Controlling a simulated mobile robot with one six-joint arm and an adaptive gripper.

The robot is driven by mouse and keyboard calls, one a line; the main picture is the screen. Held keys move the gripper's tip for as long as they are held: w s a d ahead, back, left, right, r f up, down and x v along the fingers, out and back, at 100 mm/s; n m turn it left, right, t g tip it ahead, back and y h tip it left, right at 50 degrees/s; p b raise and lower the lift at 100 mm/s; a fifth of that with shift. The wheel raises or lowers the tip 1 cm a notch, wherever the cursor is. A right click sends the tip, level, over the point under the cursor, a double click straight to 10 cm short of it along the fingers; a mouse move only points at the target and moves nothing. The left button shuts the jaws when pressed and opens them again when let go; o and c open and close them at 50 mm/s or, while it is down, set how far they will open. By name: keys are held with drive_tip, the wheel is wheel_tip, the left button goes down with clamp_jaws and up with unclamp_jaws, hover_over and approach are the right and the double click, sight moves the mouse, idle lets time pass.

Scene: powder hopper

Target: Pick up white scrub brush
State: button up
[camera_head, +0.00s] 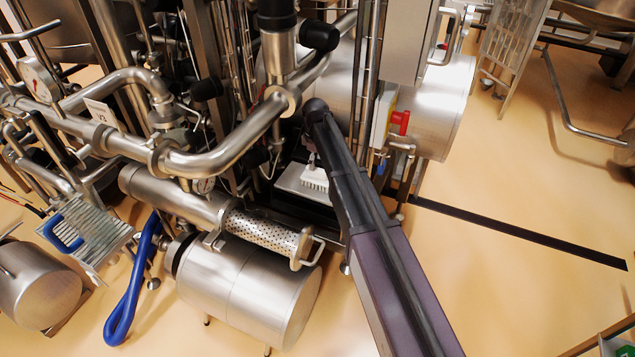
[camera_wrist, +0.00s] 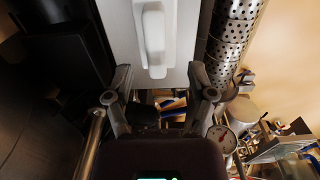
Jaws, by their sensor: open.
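The white scrub brush (camera_head: 314,178) lies on a light metal surface (camera_head: 290,180) among the machinery, just left of my arm in the head view. In the wrist view, the long white handle of the brush (camera_wrist: 154,40) shows at the top centre, on the pale surface (camera_wrist: 182,40). My gripper (camera_wrist: 161,80) is open and empty. Its two fingers are spread below the near end of the brush handle in the picture, apart from it. In the head view my arm hides most of the gripper.
A perforated metal cylinder (camera_head: 264,230) lies close to the brush's left and also shows in the wrist view (camera_wrist: 232,35). Thick steel pipes (camera_head: 225,158) and a large tank (camera_head: 432,105) crowd around. A pressure gauge (camera_wrist: 221,139) stands near the right finger. Open floor (camera_head: 500,270) lies right.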

sight(317, 169)
idle(0.4)
drive_tip(key=shift+w+d+f+b, duration=0.15)
drive_tip(key=shift+f+b, duration=2.4)
drive_tip(key=shift+f, duration=0.1)
clamp_jaws()
